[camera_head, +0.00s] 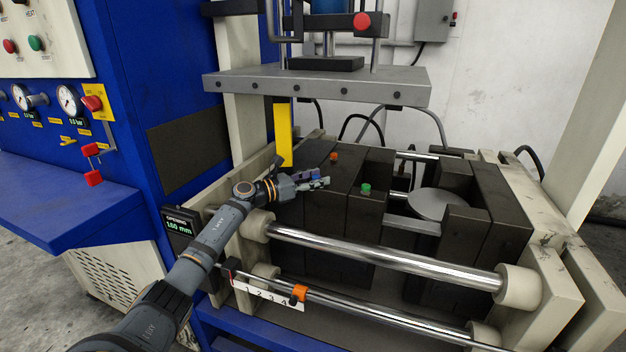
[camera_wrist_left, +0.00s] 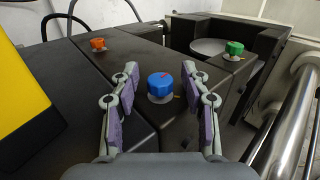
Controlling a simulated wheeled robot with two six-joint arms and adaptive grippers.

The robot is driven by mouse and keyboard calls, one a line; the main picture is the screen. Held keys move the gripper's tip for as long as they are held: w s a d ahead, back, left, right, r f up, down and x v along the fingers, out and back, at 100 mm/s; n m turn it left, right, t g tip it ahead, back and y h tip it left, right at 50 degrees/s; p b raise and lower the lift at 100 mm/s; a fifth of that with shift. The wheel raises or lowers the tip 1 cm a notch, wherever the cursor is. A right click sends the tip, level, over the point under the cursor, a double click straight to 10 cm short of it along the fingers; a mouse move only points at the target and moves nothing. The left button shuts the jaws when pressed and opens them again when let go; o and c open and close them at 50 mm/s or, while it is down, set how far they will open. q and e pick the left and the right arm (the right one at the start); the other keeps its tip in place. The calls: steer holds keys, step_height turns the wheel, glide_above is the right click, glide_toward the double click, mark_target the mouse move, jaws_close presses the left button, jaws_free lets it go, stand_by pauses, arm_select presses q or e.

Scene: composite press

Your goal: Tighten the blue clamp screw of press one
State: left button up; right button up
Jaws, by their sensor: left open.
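My left gripper (camera_wrist_left: 160,78) is open, with one finger on each side of the blue screw and a visible gap on both sides. In the head view my left gripper (camera_head: 318,180) reaches over the dark block, and its fingers largely hide the blue screw. My right gripper is not in view.
An orange knob (camera_head: 334,156) and a green knob (camera_head: 366,188) stand on the dark blocks nearby. A yellow upright plate (camera_head: 284,135) is close behind my left gripper. Chrome rods (camera_head: 390,262) cross in front, and a grey plate (camera_head: 320,85) hangs above.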

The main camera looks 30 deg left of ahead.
arm_select(q)
steer(key=v, duration=0.7)
steer(key=shift+s, duration=0.15)
